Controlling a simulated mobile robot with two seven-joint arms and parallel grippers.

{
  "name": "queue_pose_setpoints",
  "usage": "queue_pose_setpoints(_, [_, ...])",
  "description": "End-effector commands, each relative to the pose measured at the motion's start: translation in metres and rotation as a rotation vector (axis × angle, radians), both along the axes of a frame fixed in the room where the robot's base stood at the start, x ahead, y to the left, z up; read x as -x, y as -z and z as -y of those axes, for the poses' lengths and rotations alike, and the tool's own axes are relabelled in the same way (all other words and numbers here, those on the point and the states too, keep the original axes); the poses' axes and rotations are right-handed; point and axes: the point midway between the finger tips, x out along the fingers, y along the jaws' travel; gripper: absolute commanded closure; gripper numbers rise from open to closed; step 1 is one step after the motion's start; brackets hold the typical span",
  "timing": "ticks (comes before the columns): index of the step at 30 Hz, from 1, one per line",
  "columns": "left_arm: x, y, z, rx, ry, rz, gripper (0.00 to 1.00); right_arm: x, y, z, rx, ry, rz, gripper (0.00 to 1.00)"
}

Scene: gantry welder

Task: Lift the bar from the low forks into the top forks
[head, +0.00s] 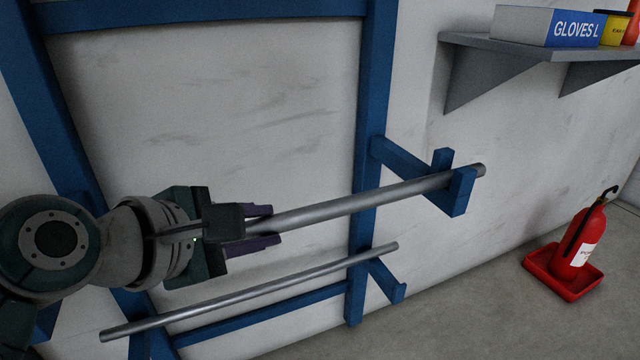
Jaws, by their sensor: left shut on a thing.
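A grey metal bar (350,204) runs at a slant across the blue rack. My left gripper (262,227) is shut on it toward its left part. The bar's right end pokes past the upper right fork (461,192), passing between its back and front prongs; I cannot tell whether it touches the fork's bottom. The bar's left end and any upper left fork are hidden behind my gripper and arm. A second, thinner-looking bar (250,292) lies lower, by the lower right fork (385,280). My right gripper is not in view.
The blue rack frame (368,100) stands against a pale wall. A grey shelf (540,48) at upper right carries a glove box (550,25) and a yellow container (615,28). A red extinguisher (580,240) stands in a red tray (562,272) on the floor at right.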

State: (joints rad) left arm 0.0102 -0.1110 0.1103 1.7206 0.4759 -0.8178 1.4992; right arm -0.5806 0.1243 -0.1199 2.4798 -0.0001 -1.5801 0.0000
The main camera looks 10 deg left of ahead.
Motion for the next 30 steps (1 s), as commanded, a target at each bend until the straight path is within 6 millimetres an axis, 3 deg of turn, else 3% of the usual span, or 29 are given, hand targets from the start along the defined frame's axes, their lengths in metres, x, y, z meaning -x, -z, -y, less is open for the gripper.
queue_pose_setpoints(30, [-0.0009,-0.0058,-0.0001,0.001,-0.001,0.005,1.0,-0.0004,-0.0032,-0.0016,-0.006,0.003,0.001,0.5])
